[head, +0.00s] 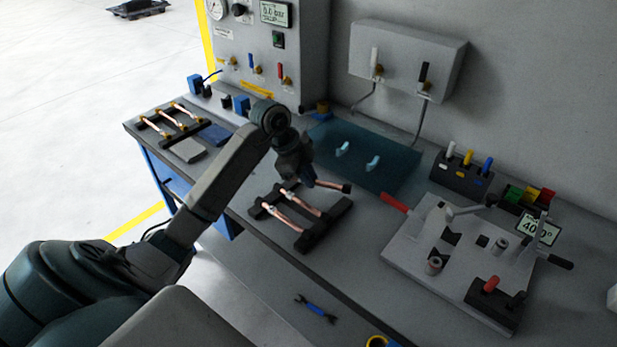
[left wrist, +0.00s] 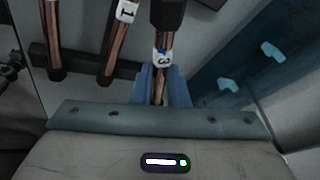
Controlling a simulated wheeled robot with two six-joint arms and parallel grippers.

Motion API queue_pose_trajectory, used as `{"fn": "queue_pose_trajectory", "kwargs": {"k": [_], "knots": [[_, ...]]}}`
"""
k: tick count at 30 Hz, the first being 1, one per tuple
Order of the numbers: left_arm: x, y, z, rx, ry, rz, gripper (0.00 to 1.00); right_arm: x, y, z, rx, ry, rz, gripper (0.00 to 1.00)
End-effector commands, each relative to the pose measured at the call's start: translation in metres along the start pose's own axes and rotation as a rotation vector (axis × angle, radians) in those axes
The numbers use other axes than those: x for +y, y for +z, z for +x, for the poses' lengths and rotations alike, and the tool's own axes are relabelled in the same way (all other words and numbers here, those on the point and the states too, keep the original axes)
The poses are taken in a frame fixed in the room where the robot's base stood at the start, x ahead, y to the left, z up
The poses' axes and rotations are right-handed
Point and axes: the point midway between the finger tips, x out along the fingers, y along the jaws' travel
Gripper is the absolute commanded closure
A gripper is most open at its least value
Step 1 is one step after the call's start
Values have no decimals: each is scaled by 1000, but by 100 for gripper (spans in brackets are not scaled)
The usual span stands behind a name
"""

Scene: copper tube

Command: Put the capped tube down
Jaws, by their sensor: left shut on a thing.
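My left gripper (head: 308,176) is shut on a copper tube (head: 331,186) with a dark cap at its end. In the left wrist view the held tube (left wrist: 166,40) carries a white label with a 3, and the gripper (left wrist: 161,88) closes around it just below the label. A black rack (head: 317,228) below and in front of the gripper holds two more copper tubes (head: 303,207). One of these tubes (left wrist: 117,45) is labelled 1 in the left wrist view. The held tube appears above the rack's right side; contact cannot be told. My right gripper is not in view.
A second rack of tubes (head: 172,124) stands at the bench's left end. A teal mat (head: 395,178) with two light-blue pieces lies behind the near rack. A bending fixture (head: 460,250) with a red-handled lever stands to the right.

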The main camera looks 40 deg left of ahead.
Motion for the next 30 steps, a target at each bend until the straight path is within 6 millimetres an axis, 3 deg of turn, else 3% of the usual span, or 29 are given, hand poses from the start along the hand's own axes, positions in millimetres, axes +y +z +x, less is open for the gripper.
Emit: {"fn": "queue_pose_trajectory", "kwargs": {"k": [5,15,24,25,28,30], "knots": [[-13,5,2,-1,0,1,100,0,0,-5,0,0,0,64],[-6,18,34,0,0,1,100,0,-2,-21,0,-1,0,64],[-6,20,37,-1,0,1,100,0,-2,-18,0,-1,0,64],[-6,20,37,-1,0,1,85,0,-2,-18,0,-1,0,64],[-6,19,36,-1,0,1,65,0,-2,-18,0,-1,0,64],[-6,19,36,-1,0,1,65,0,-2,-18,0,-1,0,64]]}}
